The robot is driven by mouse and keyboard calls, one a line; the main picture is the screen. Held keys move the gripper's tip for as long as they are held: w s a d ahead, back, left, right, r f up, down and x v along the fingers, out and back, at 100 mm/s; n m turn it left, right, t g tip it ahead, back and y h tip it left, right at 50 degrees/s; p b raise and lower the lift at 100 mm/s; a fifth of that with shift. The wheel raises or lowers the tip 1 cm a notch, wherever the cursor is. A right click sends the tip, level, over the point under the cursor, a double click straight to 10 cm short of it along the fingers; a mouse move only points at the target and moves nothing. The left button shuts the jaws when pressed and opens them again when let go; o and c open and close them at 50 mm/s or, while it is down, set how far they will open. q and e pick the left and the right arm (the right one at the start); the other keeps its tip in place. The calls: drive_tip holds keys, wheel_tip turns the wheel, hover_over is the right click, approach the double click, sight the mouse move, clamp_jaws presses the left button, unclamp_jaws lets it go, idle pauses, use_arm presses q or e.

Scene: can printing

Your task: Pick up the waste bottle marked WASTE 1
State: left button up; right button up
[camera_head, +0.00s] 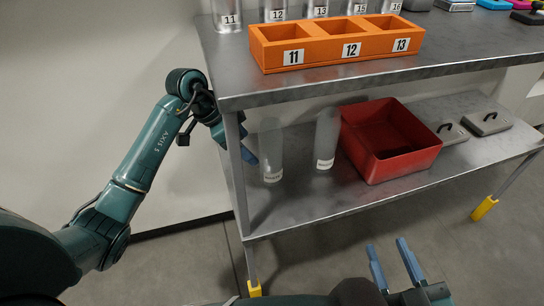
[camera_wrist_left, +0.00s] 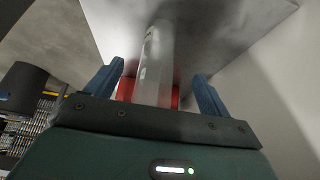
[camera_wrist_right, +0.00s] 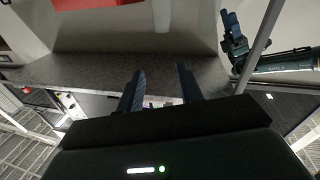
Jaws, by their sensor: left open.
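Two translucent bottles with white labels stand upright on the lower shelf: a left bottle (camera_head: 271,145) and a right bottle (camera_head: 327,135). Their label writing is too small to read, so I cannot tell which is WASTE 1. My left gripper (camera_head: 235,143) is open at the shelf's left end, partly behind the table leg, just left of the left bottle. In the left wrist view a clear bottle (camera_wrist_left: 155,60) shows ahead, between the open fingers (camera_wrist_left: 158,88), and they do not grip it. My right gripper (camera_head: 391,262) is open and empty, low in front of the shelf.
A red bin (camera_head: 425,150) stands right of the bottles on the lower shelf (camera_head: 300,205), with grey lidded items (camera_head: 487,123) beyond. The upper top (camera_head: 235,80) overhangs the bottles and carries an orange numbered rack (camera_head: 340,62) and cans. A table leg (camera_head: 237,185) stands by my left gripper.

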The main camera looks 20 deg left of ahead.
sight(271, 140)
use_arm(q)
drive_tip(key=w+d, duration=0.1)
drive_tip(key=w+d+b, duration=0.1)
drive_tip(key=d, duration=0.1)
drive_tip(key=w+d+f+b, duration=0.1)
drive_tip(key=d, duration=0.1)
drive_tip(key=shift+w+d, duration=0.2)
drive_tip(key=shift+w, duration=0.1)
drive_tip(key=shift+f, duration=0.1)
use_arm(e)
drive_tip(key=shift+s+a+n+t+y, duration=0.2)
drive_tip(key=shift+a+n+t+y, duration=0.25)
drive_tip(key=shift+y, duration=0.25)
use_arm(q)
drive_tip(key=shift+c, duration=0.5)
drive_tip(key=c, duration=1.2)
